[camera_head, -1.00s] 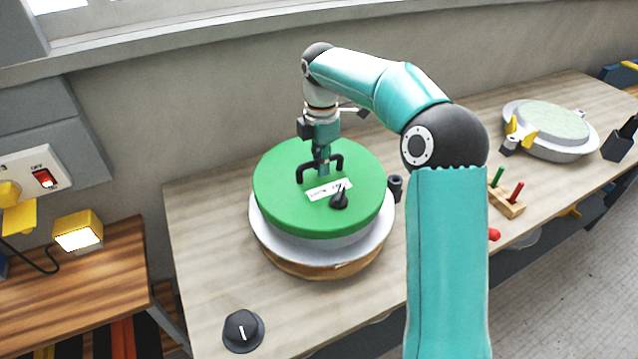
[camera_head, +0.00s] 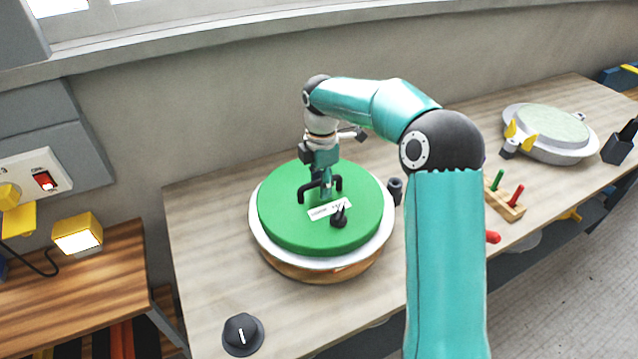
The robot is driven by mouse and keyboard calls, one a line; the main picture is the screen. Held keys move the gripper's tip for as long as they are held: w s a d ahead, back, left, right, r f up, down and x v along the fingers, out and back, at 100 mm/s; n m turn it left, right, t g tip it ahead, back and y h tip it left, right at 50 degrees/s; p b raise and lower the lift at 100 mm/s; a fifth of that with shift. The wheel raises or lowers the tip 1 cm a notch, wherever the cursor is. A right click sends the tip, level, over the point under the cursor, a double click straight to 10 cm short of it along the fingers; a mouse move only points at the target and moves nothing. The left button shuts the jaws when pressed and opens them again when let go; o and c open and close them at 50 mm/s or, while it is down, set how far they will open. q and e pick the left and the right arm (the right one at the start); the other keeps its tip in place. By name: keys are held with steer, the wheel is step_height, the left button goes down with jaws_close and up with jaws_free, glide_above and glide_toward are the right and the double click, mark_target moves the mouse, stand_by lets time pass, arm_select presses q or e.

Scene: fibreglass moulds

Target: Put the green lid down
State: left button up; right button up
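The round green lid (camera_head: 290,226) sits low within the pale rim of the round mould (camera_head: 262,250) on the bench. It has a black handle (camera_head: 338,187), a white label and a small black knob on top. My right gripper (camera_head: 322,190) is at the handle, pointing down. Its fingers look closed around the handle, though they are small and partly hidden by the handle. Whether the lid touches the mould all the way round cannot be told. My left gripper is not in view.
A black dial knob (camera_head: 242,334) stands at the bench's front left. A second mould (camera_head: 560,150) with yellow clamps is at the right. A wooden block (camera_head: 504,204) with green and red pegs stands between. A yellow lamp (camera_head: 78,232) is on the side table.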

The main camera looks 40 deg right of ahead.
step_height(320, 180, up, 12)
steer(key=p, duration=0.1)
stand_by(0.6)
steer(key=shift+r, duration=0.1)
stand_by(0.3)
